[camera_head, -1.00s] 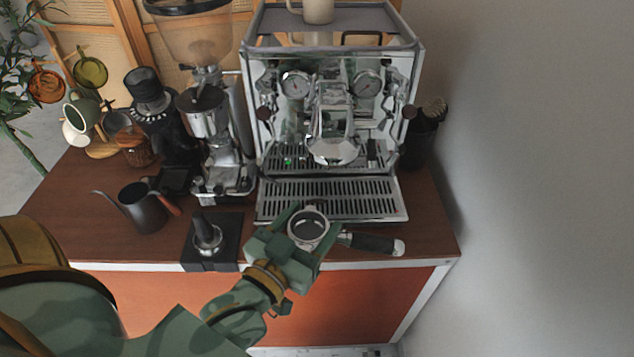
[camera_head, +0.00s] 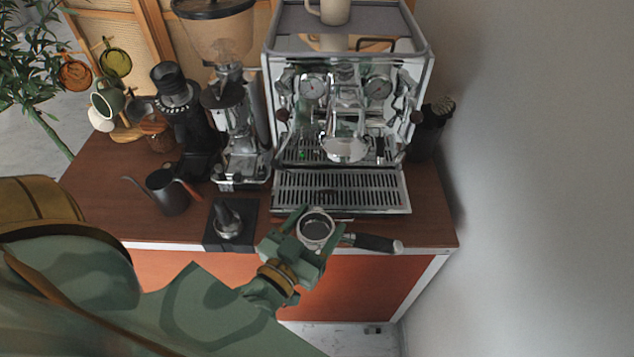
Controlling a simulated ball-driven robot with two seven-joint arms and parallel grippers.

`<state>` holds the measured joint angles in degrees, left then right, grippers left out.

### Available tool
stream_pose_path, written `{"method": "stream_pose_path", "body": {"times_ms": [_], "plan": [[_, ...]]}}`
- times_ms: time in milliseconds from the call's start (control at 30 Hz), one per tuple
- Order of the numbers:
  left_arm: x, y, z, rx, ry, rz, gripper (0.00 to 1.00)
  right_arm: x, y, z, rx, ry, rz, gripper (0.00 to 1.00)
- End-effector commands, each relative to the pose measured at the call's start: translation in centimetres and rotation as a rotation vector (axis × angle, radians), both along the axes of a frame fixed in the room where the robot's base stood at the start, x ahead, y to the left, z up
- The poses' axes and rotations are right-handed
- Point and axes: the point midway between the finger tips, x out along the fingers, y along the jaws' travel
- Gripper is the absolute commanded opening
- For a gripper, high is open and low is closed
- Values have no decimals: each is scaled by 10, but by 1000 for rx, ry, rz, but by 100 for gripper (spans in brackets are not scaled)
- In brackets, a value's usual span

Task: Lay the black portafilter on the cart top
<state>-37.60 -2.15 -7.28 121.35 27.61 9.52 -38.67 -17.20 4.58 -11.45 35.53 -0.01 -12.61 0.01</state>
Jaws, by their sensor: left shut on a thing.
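The black portafilter (camera_head: 372,242) has a round metal basket (camera_head: 316,229) and a black handle with a pale end pointing right. My left gripper (camera_head: 306,234) is shut on the portafilter at its basket, with a finger on either side. It is over the front edge of the brown cart top (camera_head: 432,222), in front of the espresso machine's drip tray. I cannot tell whether the portafilter touches the top. My right gripper is not in view.
The espresso machine (camera_head: 345,110) stands behind the portafilter. A tamper on a black mat (camera_head: 240,240), a dark kettle (camera_head: 166,192) and grinders (camera_head: 240,130) stand to the left. A wall (camera_head: 550,180) closes off the right side. The top's right front corner is bare.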

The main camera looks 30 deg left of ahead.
Motion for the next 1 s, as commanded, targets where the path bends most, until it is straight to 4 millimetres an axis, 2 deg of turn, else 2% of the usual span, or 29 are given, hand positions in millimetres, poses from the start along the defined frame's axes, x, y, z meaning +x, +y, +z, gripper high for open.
{"method": "stream_pose_path", "body": {"times_ms": [100, 300, 600, 700, 800, 1000], "plan": [[31, 19, 5, 2, -10, 2, 14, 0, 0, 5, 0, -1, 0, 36], [82, 50, 5, 0, -9, 2, 14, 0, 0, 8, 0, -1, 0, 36], [138, 84, 2, 1, -6, 0, 14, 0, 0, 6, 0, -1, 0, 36], [151, 93, 3, -1, -7, 1, 14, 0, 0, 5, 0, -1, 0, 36], [150, 92, -13, -1, -2, 0, 14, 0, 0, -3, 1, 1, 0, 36], [149, 92, -26, -1, -3, 0, 14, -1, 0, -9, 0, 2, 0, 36]]}}
